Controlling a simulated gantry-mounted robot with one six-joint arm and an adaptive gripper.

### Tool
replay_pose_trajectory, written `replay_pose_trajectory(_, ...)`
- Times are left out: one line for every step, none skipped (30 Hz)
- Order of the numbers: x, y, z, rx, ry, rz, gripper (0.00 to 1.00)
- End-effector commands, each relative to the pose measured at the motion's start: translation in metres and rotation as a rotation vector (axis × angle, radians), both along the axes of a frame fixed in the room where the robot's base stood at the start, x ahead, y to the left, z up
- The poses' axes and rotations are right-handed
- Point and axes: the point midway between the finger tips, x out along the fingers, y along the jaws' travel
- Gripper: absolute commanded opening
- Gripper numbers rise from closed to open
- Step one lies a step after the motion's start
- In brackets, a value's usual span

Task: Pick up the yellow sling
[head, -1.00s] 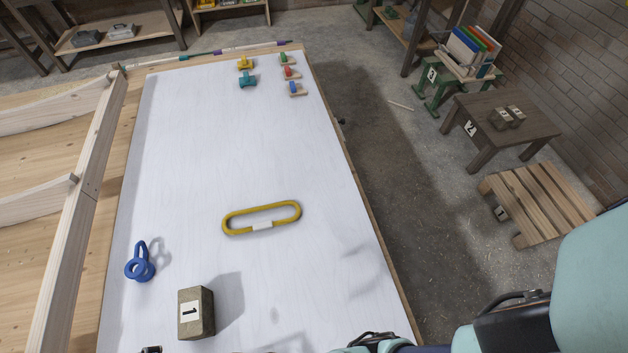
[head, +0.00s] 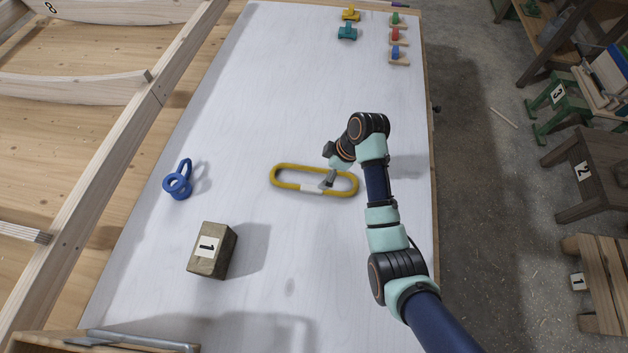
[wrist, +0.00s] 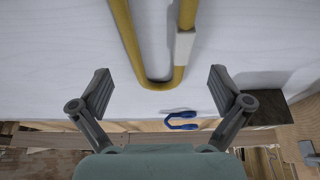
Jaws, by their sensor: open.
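The yellow sling (head: 286,184) is a long flat loop with a white sleeve on its near side. It lies on the white tabletop. My gripper (head: 329,181) is over the right part of the loop in the head view. In the wrist view, the sling (wrist: 127,42) runs up from a rounded end, with its white sleeve (wrist: 184,46) at right. My open gripper (wrist: 157,90) has one finger on each side of that end. Nothing is held between the fingers. I cannot tell the exact height of the fingertips above the table.
A blue shackle (head: 177,180) and a block marked 1 (head: 212,250) stand left of the sling. Small coloured pieces (head: 398,36) sit at the far end. A wooden frame (head: 120,130) borders the table's left side. The middle of the tabletop beyond the sling is clear.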

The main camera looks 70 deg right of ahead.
Motion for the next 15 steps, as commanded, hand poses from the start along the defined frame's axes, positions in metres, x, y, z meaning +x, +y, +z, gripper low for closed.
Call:
replay_pose_trajectory(0.003, 0.001, -0.010, 0.001, 0.001, 0.000, 1.00)
replay_pose_trajectory(0.004, 0.001, -0.011, 0.001, 0.001, -0.001, 1.00)
replay_pose_trajectory(0.004, 0.001, -0.012, 0.000, 0.001, -0.001, 1.00)
replay_pose_trajectory(0.005, 0.001, -0.012, -0.001, 0.001, -0.001, 1.00)
replay_pose_trajectory(0.005, 0.001, -0.013, -0.001, 0.001, -0.001, 1.00)
replay_pose_trajectory(0.007, 0.001, -0.017, 0.000, 0.001, -0.001, 1.00)
replay_pose_trajectory(0.009, 0.001, -0.022, 0.000, 0.001, 0.000, 1.00)
replay_pose_trajectory(0.012, 0.001, -0.028, 0.001, 0.001, 0.000, 1.00)
replay_pose_trajectory(0.016, 0.001, -0.036, 0.000, 0.001, 0.001, 1.00)
replay_pose_trajectory(0.019, 0.002, -0.041, 0.001, 0.002, 0.002, 1.00)
replay_pose_trajectory(0.022, 0.001, -0.045, 0.000, 0.001, 0.001, 1.00)
replay_pose_trajectory(0.024, 0.002, -0.050, 0.001, 0.001, 0.000, 1.00)
replay_pose_trajectory(0.025, 0.002, -0.053, 0.001, 0.001, -0.001, 1.00)
replay_pose_trajectory(0.026, 0.002, -0.056, 0.000, 0.001, -0.001, 1.00)
replay_pose_trajectory(0.028, 0.002, -0.057, -0.001, 0.001, 0.000, 1.00)
